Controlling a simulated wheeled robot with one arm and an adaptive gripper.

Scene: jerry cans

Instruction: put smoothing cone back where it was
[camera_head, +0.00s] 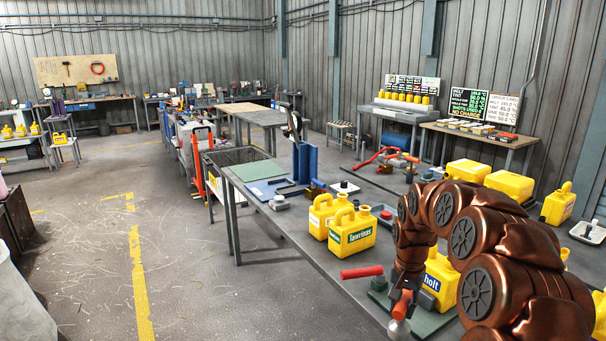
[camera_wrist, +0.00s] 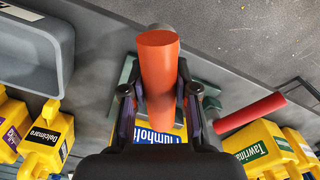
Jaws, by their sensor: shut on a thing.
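The smoothing cone (camera_wrist: 159,65) seems to be the orange-red cylindrical piece with a grey round end in the wrist view. My gripper (camera_wrist: 159,92) is shut on it, with one finger on each side. In the head view my gripper (camera_head: 403,298) hangs at the near edge of the bench, and the cone's orange part and grey tip (camera_head: 398,328) show below it, tilted. A yellow jerry can (camera_head: 440,279) with a blue label, ending "holt", stands just behind my gripper on a green plate (camera_head: 428,320).
A red handle (camera_head: 361,272) sticks out left of my gripper. Two yellow jerry cans (camera_head: 352,232), one labelled "Tawrinas", stand farther along the bench. A grey tray (camera_wrist: 38,50) and more yellow cans (camera_wrist: 45,140) show in the wrist view. The floor left of the bench is clear.

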